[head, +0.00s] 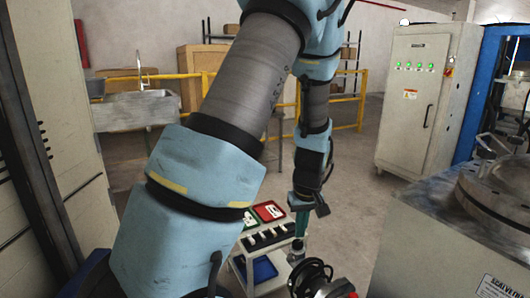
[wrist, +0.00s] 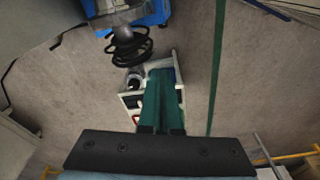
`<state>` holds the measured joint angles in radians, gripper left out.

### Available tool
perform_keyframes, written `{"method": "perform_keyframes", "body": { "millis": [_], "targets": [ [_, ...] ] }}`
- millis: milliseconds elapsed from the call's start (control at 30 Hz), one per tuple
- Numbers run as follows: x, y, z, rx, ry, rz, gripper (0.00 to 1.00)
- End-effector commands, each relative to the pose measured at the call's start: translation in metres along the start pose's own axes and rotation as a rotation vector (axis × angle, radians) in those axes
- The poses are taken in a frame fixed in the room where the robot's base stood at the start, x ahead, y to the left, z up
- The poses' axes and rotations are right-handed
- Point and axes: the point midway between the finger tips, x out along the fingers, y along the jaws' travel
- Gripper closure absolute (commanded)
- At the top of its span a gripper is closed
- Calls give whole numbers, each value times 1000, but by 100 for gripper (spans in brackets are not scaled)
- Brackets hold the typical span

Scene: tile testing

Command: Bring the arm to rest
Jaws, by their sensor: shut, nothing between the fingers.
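My arm hangs down across the middle of the head view, in light blue and grey links. My gripper (head: 301,224) is at its lower end, pointing down beside the right side of a small white cart. In the wrist view the two teal fingers of my gripper (wrist: 161,80) lie side by side, shut with nothing between them. They hide part of the cart below. My upper arm covers the cart's left side in the head view.
The cart (head: 238,262) carries a red tray (head: 268,211), a green tray and a blue bin (head: 265,269). A grey machine (head: 425,235) stands at right, a control cabinet (head: 412,98) behind. Yellow railing (head: 345,114) and a sink (head: 135,108) are farther back.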

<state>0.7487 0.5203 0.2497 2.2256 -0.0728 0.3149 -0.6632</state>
Motion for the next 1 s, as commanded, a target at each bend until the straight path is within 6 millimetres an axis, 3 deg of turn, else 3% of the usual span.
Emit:
{"method": "perform_keyframes", "body": {
  "millis": [33, 200, 500, 667, 1000],
  "targets": [
    [-16, -24, -4, 8, -11, 16, 100],
    [-54, -87, 0, 103, -25, 50, 100],
    [-91, -156, 20, 232, -7, 63, 100],
    [-104, -183, 33, 284, 5, 55, 100],
    [-170, -181, 23, 292, 3, 56, 100]
  ]
}}
